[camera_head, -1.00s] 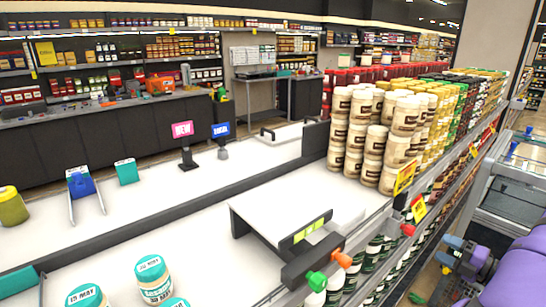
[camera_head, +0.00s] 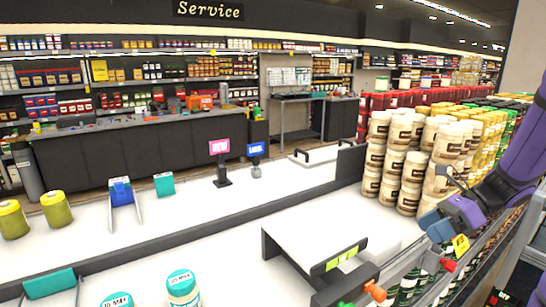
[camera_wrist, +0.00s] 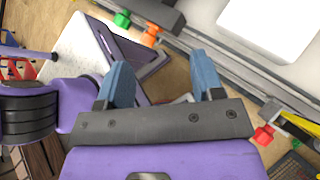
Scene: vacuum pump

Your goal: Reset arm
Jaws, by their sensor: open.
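My gripper (camera_head: 437,226) is at the right side of the head view, at the end of my purple arm, in front of the stacked jars on the shelf. In the wrist view my gripper (camera_wrist: 164,85) shows two blue fingers standing well apart with nothing between them. It holds nothing. The black shelf-edge bracket (camera_wrist: 140,12) with green and orange knobs lies beyond the fingers in the wrist view.
Cream jars (camera_head: 410,165) stand stacked on the shelf just left of and behind my gripper. A white raised platform (camera_head: 320,235) and teal-lidded jars (camera_head: 183,286) are on the white counter. A red knob (camera_wrist: 264,136) sticks out at the shelf edge.

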